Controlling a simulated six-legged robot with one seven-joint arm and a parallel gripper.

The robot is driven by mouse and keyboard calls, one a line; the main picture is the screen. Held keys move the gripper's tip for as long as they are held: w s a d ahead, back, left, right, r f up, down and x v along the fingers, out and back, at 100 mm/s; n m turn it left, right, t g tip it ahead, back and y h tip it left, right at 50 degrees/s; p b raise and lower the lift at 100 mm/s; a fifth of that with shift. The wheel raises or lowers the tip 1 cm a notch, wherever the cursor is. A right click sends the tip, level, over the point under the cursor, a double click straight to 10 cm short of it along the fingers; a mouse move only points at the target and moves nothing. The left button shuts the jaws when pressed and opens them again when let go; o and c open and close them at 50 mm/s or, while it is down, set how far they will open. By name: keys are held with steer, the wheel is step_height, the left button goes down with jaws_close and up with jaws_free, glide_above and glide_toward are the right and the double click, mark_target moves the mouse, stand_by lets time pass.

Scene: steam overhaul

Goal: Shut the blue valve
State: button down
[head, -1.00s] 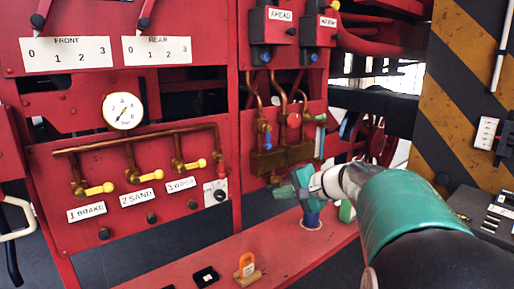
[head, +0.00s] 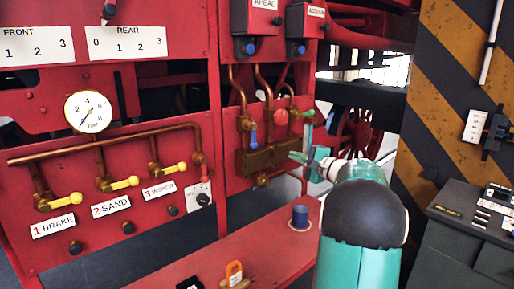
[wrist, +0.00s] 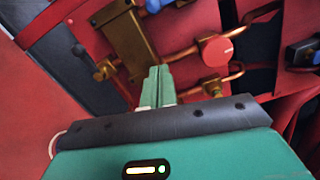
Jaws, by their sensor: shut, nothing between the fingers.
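The blue valve handle (head: 253,138) hangs upright along the left copper pipe, above the brass block (head: 262,160). A red round handle (head: 281,117) and a green handle (head: 308,130) sit to its right. My gripper (head: 294,156) is shut and empty at the right end of the block, apart from the blue handle. In the wrist view the shut fingers (wrist: 159,70) point toward the pipes, with the brass block (wrist: 125,40) to their left and the red handle (wrist: 216,50) to the right. Part of the blue handle (wrist: 154,5) shows at the top edge.
Curved copper pipes (head: 264,85) rise above the block. A red ledge (head: 270,250) below carries a blue cylinder (head: 300,216) and an orange padlock (head: 234,270). Yellow-handled valves (head: 123,183) and a gauge (head: 91,112) are at left. A dark console (head: 470,230) stands at right.

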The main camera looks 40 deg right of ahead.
mark_target(254, 136)
steer(key=w+a+r, duration=0.1)
steer(key=w+a, duration=0.3)
steer(key=w, duration=0.6)
steer(key=shift+a, duration=0.25)
stand_by(0.4)
steer(key=shift+a, duration=0.1)
steer(key=shift+a+m, duration=0.15)
steer(key=shift+m, duration=0.15)
